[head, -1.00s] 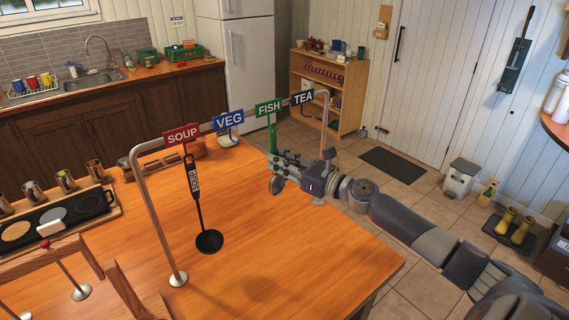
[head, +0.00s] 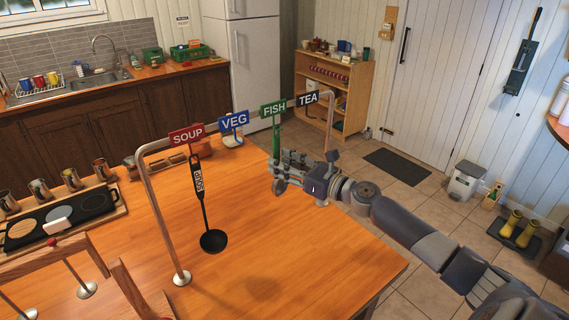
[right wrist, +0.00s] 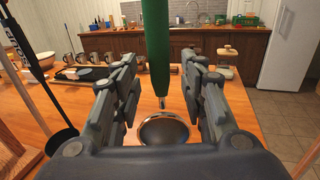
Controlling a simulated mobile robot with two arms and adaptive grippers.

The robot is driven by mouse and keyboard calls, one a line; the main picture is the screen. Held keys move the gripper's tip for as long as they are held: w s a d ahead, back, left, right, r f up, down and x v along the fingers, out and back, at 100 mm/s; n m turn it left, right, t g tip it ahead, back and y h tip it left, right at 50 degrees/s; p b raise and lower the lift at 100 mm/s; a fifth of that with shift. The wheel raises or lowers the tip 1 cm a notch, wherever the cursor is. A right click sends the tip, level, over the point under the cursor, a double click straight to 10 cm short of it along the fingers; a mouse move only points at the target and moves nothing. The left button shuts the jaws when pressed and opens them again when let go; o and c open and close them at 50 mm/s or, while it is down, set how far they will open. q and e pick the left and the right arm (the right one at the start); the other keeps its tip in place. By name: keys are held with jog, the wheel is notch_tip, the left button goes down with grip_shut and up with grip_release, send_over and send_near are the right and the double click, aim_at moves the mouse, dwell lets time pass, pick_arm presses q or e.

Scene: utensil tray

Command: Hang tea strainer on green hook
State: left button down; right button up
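A utensil with a green handle (head: 276,140) and a round metal bowl (head: 279,187), apparently the tea strainer, hangs upright below the green FISH sign (head: 273,109). My right gripper (head: 283,165) is at its lower part in the head view. In the right wrist view the green handle (right wrist: 156,45) stands between the two spread fingers of the right gripper (right wrist: 162,78), with gaps on both sides. The strainer's round bowl (right wrist: 163,129) shows below and between the fingers. The hook's contact with the handle top is too small to make out. My left gripper is not in view.
The metal rail (head: 152,200) also bears red SOUP (head: 187,134), blue VEG (head: 234,121) and black TEA (head: 307,99) signs. A black ladle (head: 212,241) hangs under SOUP. The wooden table (head: 290,255) is clear in front; cups and a dark tray (head: 60,220) are at left.

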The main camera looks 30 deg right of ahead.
dwell(0.3)
jog(key=v, duration=1.2)
